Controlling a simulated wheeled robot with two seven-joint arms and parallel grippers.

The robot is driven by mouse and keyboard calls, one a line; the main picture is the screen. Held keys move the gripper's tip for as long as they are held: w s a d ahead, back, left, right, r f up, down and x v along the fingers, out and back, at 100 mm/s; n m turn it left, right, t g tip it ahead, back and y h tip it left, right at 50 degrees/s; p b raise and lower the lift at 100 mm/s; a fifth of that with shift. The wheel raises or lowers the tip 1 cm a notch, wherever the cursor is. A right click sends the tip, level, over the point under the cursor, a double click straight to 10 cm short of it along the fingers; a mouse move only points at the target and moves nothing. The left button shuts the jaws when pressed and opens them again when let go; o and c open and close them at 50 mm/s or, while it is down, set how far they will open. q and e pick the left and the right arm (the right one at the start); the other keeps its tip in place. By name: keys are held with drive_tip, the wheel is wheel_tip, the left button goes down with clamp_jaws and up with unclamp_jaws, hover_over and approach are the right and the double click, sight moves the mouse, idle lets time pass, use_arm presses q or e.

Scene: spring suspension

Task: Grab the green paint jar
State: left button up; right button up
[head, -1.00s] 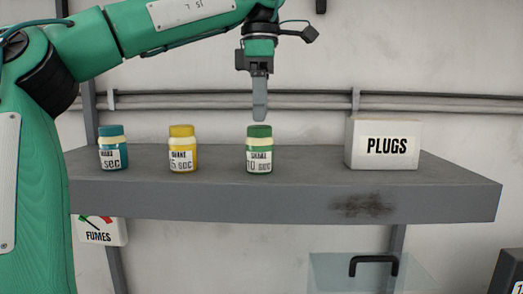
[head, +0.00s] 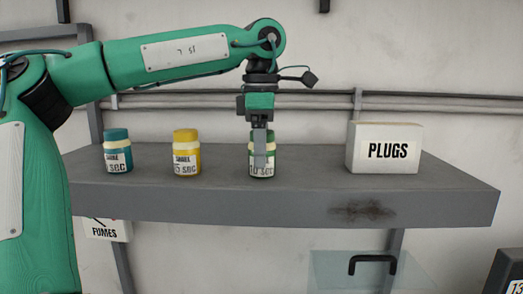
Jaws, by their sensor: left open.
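The green paint jar (head: 269,171) stands upright on the grey shelf (head: 280,208), with a green lid and a cream and green body. My left gripper (head: 260,152) points straight down at it. One finger shows in front of the jar's lid and upper body and hides part of them. The other finger is hidden from this side. The gripper is open, and I cannot tell whether the fingers touch the jar. My right gripper is not in view.
A yellow jar (head: 187,153) and a teal jar (head: 117,152) stand to the left on the shelf. A white PLUGS box (head: 358,150) stands to the right, with clear shelf between it and the green jar. Pipes run along the wall behind.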

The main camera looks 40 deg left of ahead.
use_arm(q)
drive_tip(key=shift+c, duration=0.2)
drive_tip(key=shift+w, duration=0.1)
drive_tip(key=c, duration=1.2)
drive_tip(key=shift+o, duration=0.2)
